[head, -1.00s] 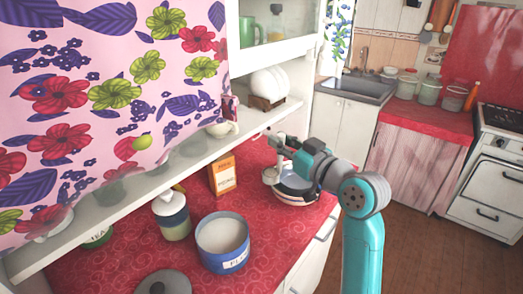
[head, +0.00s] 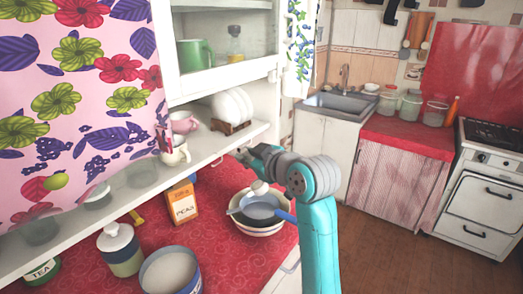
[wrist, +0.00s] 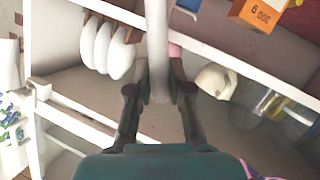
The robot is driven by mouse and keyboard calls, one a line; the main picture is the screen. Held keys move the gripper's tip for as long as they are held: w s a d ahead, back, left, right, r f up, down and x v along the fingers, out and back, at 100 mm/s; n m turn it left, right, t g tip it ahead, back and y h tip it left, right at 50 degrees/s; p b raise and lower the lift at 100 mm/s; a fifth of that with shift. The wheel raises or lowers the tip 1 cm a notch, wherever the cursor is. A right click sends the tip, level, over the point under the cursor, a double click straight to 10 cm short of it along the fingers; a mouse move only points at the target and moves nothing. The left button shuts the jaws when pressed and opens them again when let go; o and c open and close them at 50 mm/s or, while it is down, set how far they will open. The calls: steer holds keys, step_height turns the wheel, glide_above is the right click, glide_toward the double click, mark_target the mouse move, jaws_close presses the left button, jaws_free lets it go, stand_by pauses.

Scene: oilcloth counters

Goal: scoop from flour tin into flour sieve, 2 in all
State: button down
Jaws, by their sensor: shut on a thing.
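The flour tin (head: 197,284), blue with pale flour inside, stands on the red counter at the bottom of the head view, partly cut off by the frame. The blue flour sieve (head: 262,211) rests in a pale banded bowl (head: 262,232) to its upper right. My gripper (head: 243,154) is above and behind the sieve, near the shelf edge. In the wrist view my gripper (wrist: 160,88) is shut on the pale handle of the scoop (wrist: 157,45). The scoop's pale head (head: 260,187) appears over the sieve; its contents cannot be made out.
An orange box (head: 182,202) and a lidded jar (head: 120,249) stand left of the bowl. The shelf (head: 205,150) above the counter holds a cream jug (head: 174,153), a pink mug (head: 184,121) and white plates (head: 232,106). The shelf edge is close to my gripper.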

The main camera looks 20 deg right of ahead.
steer(key=w+a+f+n+g+h, duration=0.1)
steer(key=a+f+n+g+h, duration=0.1)
steer(key=a+f+n+h, duration=0.3)
steer(key=shift+w+a+f+g, duration=0.2)
steer(key=shift+a+f+g, duration=0.1)
steer(key=shift+a+f, duration=0.45)
